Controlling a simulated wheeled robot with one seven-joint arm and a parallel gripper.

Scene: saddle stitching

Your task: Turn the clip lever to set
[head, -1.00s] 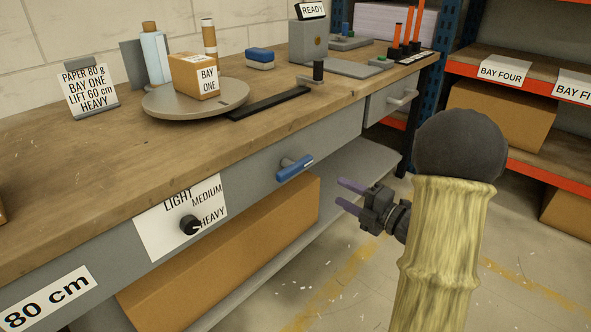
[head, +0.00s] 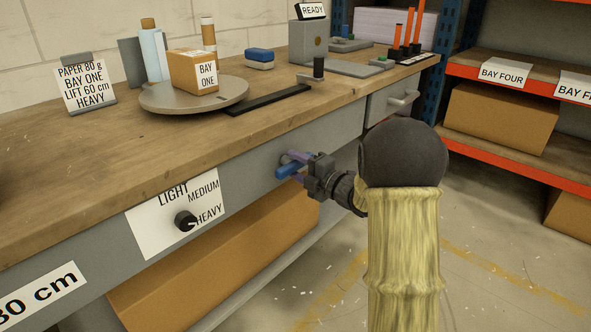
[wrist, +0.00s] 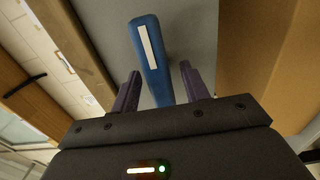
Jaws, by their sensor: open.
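The clip lever (head: 287,171) is a blue handle on the grey front of the workbench, right of the dial panel. In the wrist view the blue lever (wrist: 152,60) with a white stripe lies between my two purple fingers. My gripper (head: 292,166) is at the lever, with its fingers open on either side of it. In the wrist view my gripper (wrist: 157,85) shows a gap between each finger and the lever. The lever's pivot is partly hidden by my fingers in the head view.
A dial (head: 185,220) sits on a panel marked LIGHT, MEDIUM and HEAVY, left of the lever. A drawer handle (head: 403,98) is to the right. A cardboard box (head: 215,260) stands below on the lower shelf. The bench edge runs above the lever.

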